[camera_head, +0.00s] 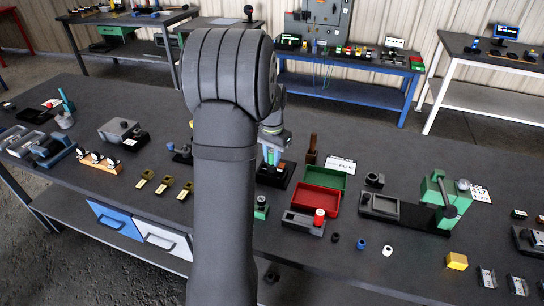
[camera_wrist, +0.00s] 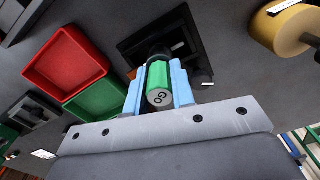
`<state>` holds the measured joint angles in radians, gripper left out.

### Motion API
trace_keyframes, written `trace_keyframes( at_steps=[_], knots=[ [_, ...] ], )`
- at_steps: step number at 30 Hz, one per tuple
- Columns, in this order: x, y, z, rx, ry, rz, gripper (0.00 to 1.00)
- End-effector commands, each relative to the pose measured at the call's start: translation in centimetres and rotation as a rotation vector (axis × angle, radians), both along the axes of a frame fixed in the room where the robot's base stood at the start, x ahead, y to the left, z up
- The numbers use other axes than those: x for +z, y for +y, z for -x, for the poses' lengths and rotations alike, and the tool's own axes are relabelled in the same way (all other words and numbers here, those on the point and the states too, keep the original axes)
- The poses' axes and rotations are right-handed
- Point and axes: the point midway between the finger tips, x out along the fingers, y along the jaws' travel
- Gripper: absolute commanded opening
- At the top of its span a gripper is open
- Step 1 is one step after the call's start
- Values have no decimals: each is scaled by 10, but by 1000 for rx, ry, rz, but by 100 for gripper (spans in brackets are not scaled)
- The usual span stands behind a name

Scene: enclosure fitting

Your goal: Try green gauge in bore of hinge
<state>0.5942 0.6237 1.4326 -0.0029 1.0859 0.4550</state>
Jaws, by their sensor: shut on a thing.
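In the wrist view my gripper (camera_wrist: 160,88) has pale blue fingers shut on the green gauge (camera_wrist: 158,78). The gauge's near end is grey and marked GO. Its far end points at a dark block (camera_wrist: 187,42) on the table; I cannot tell whether it touches or enters it. In the head view my gripper (camera_head: 271,152) is partly hidden behind my arm, low over a black base (camera_head: 276,174). Several small brass pieces (camera_head: 165,184) lie left of my arm, and silver plates (camera_head: 487,279) lie at the far right. I cannot tell which piece is the hinge.
An open red box (camera_head: 315,200) and a green tray (camera_head: 322,177) stand right of the gripper; the red one also shows in the wrist view (camera_wrist: 66,60). A brown upright handle (camera_head: 311,150) is close by. A green clamp fixture (camera_head: 440,203) stands farther right.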

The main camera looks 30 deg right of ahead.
Motion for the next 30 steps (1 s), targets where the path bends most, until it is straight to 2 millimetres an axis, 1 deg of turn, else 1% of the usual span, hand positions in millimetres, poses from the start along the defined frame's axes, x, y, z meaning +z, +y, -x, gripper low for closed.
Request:
trace_keyframes(
  at_steps=[11, 30],
  knots=[
    [0, 0, 0, 0, 1, -2, 0],
    [26, 0, 0, 0, 0, 0, 0]
  ],
)
